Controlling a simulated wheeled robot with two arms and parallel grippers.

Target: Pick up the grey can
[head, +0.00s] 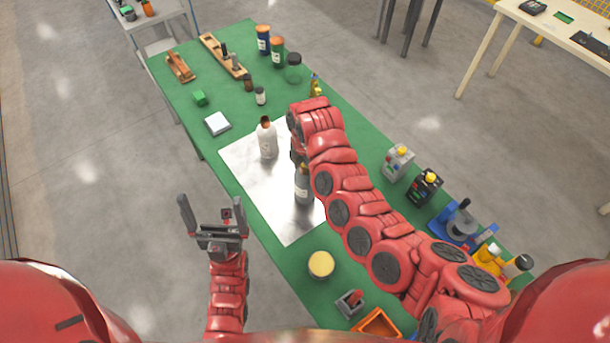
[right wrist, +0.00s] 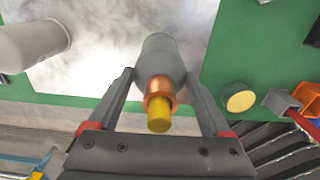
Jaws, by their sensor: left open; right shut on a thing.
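The grey can (head: 304,190) is upright over the shiny metal sheet, with its top hidden in the head view by my right arm. In the right wrist view the grey can (right wrist: 158,57) shows a copper-coloured neck and a yellow tip. My right gripper (right wrist: 160,76) is shut on it, one finger on each side. Whether its base touches the sheet I cannot tell. My left gripper (head: 212,218) is open and empty, left of the table and clear of it.
A white bottle (head: 267,140) stands on the metal sheet (head: 250,178), close to the can. A yellow-topped round tin (head: 321,265) is near the front. Grey (head: 398,163) and black (head: 425,186) containers stand right of my arm. The green table (head: 185,95) holds several smaller items farther back.

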